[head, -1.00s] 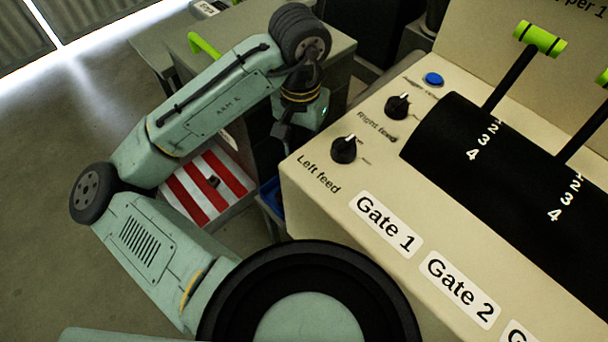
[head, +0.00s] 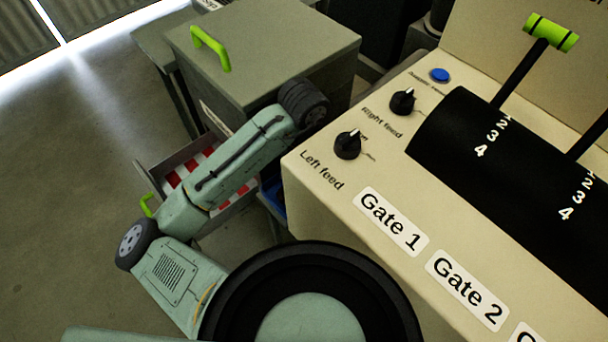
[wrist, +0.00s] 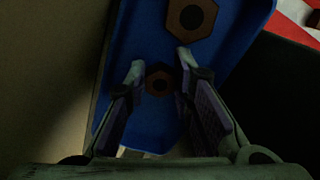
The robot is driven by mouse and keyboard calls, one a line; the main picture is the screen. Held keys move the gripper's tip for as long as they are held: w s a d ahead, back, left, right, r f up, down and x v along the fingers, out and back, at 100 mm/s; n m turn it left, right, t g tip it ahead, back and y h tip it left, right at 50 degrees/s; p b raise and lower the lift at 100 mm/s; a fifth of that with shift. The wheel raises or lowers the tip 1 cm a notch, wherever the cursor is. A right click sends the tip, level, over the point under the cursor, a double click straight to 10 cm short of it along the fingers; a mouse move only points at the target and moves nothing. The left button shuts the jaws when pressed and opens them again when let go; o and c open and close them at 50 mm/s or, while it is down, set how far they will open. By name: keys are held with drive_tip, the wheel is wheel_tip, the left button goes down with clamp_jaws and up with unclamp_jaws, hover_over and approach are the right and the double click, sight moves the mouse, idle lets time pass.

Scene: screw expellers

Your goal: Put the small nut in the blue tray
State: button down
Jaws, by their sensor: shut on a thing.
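The blue tray (wrist: 225,30) fills the middle of the wrist view, and a corner of it shows in the head view (head: 271,196) beside the control console. The small dark nut (wrist: 158,83), with a brown centre, is between the fingertips of my gripper (wrist: 160,68), over the tray floor. My gripper is shut on it. I cannot tell whether the nut touches the tray floor. A larger dark hexagonal nut (wrist: 191,16) lies in the tray beyond the fingertips. In the head view my gripper is hidden behind the console and my arm.
The beige console (head: 325,205) with knobs and gate levers stands close at the right. A grey cabinet (head: 275,50) with a green handle stands behind my arm. An open drawer (head: 165,168) with a red and white striped inside lies left of my forearm.

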drive_tip(key=shift+f, duration=0.25)
drive_tip(key=c, duration=1.4)
unclamp_jaws()
wheel_tip(320, 180, up, 13)
drive_tip(key=p, duration=0.1)
drive_tip(key=shift+f, duration=0.2)
